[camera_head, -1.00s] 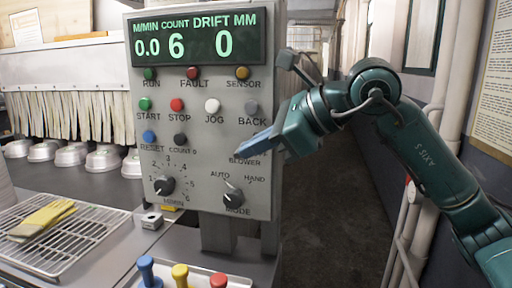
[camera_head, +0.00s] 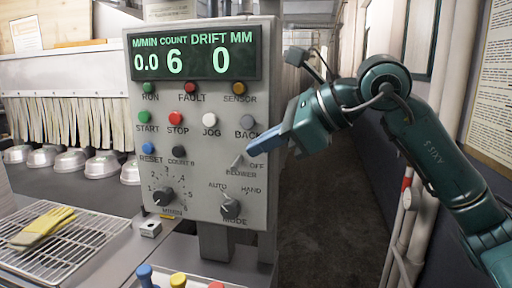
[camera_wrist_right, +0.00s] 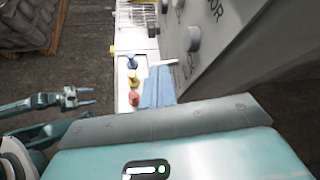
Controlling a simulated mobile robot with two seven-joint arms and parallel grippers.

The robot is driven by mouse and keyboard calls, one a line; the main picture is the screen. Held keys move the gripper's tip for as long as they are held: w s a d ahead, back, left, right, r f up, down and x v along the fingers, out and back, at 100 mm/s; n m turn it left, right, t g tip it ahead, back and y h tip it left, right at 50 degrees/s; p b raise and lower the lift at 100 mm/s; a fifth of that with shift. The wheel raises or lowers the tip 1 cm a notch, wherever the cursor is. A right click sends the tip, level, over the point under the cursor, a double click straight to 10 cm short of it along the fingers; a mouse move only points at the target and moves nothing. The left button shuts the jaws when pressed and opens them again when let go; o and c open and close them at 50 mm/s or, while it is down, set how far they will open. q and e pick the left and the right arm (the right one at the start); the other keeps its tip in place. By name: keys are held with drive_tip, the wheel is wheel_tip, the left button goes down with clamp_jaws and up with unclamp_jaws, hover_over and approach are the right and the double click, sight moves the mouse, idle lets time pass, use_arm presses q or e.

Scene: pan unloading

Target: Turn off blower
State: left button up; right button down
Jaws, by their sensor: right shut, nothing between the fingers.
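The blower switch (camera_head: 237,161) is a small metal toggle on the right side of the grey control panel (camera_head: 205,200), above the BLOWER label and beside the word OFF. Its lever slants up to the right. My right gripper (camera_head: 252,148) comes in from the right with its blue fingers shut and empty, just above and right of the lever. Whether they touch cannot be told. In the right wrist view the blue fingers (camera_wrist_right: 158,88) are close to a pale lever (camera_wrist_right: 163,63). My left gripper (camera_wrist_right: 86,96) is far off at the left there, fingers apart.
The mode knob (camera_head: 230,208) sits below the switch and the BACK button (camera_head: 247,121) above it. Blue, yellow and red joysticks (camera_head: 178,281) stand in front. A wire rack (camera_head: 85,245) with yellow gloves (camera_head: 42,228) lies left. A corridor is open at right.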

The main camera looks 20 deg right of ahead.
use_arm(q)
drive_tip(key=shift+s+d+r+b, duration=0.1)
drive_tip(key=shift+s+d+b, duration=0.1)
drive_tip(key=shift+b, duration=0.3)
use_arm(e)
drive_tip(key=v, duration=1.1)
drive_tip(key=shift+d+r, duration=0.15)
drive_tip(key=shift+r, duration=0.05)
drive_tip(key=shift+s, duration=0.2)
